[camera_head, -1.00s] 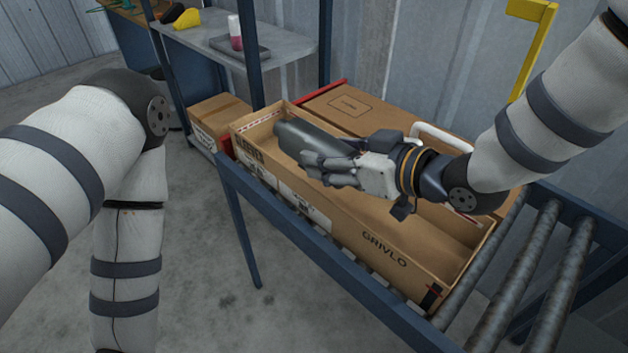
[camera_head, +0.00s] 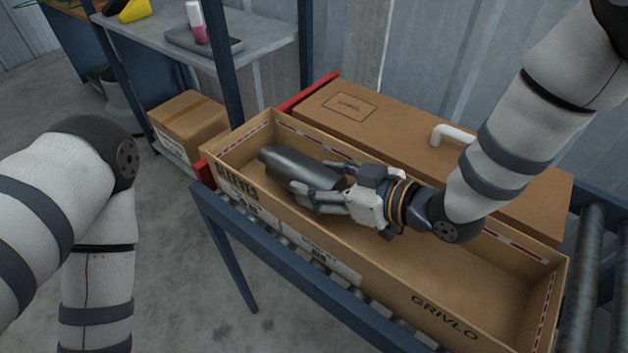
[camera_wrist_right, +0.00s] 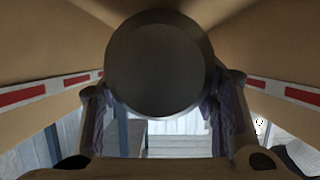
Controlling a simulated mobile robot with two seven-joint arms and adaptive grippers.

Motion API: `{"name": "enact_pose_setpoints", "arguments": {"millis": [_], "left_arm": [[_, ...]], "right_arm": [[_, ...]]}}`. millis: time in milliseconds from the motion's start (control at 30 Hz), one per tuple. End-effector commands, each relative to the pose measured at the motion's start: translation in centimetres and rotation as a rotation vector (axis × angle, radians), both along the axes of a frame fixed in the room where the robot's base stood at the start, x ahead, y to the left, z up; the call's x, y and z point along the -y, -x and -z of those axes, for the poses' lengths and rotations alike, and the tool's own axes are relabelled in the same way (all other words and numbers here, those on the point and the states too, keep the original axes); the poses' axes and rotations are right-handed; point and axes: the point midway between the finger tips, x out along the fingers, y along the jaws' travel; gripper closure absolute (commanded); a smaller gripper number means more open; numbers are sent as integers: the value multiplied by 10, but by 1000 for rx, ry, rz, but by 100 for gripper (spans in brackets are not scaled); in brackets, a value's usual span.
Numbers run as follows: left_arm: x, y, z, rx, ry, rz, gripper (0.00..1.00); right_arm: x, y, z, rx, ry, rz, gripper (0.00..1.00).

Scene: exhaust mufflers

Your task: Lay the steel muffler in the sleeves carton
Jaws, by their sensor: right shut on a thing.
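The steel muffler (camera_head: 288,166) is a dark grey cylinder lying lengthwise inside the far left half of the open sleeves carton (camera_head: 375,288). My right gripper (camera_head: 322,186) is shut on the muffler's near end, with its fingers down between the carton's walls. In the right wrist view, the round end of the muffler (camera_wrist_right: 157,65) sits between the two fingers (camera_wrist_right: 163,92). Whether its underside touches the carton floor is hidden. My left arm shows at the left, but its gripper is out of view.
The carton stands on a blue-framed roller conveyor (camera_head: 590,270). A closed carton (camera_head: 400,135) lies right behind it. A smaller box (camera_head: 190,120) and a grey shelf table (camera_head: 265,45) stand at the back left. The carton's near right half is empty.

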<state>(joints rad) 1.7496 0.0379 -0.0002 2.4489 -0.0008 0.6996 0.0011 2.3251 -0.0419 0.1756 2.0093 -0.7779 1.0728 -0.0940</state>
Motion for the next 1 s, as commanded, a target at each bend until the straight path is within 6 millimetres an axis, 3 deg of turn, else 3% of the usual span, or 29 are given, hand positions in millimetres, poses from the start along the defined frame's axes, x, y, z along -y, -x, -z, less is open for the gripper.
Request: {"name": "enact_pose_setpoints", "arguments": {"millis": [33,367,400,500,833,1000], "left_arm": [[0,12,12,-39,0,0,60],[0,10,10,-34,0,1,60],[0,10,10,-34,0,1,60],[0,10,10,-33,0,1,60],[0,9,9,-29,-1,1,60],[0,3,2,-8,-1,0,60]], "right_arm": [[1,2,24,-20,-1,-2,91],[2,0,19,-6,1,-3,91],[2,1,21,-8,1,-3,43],[2,0,20,-7,2,-3,25],[2,0,15,-4,1,-3,25],[29,19,-1,-5,1,2,25]]}}
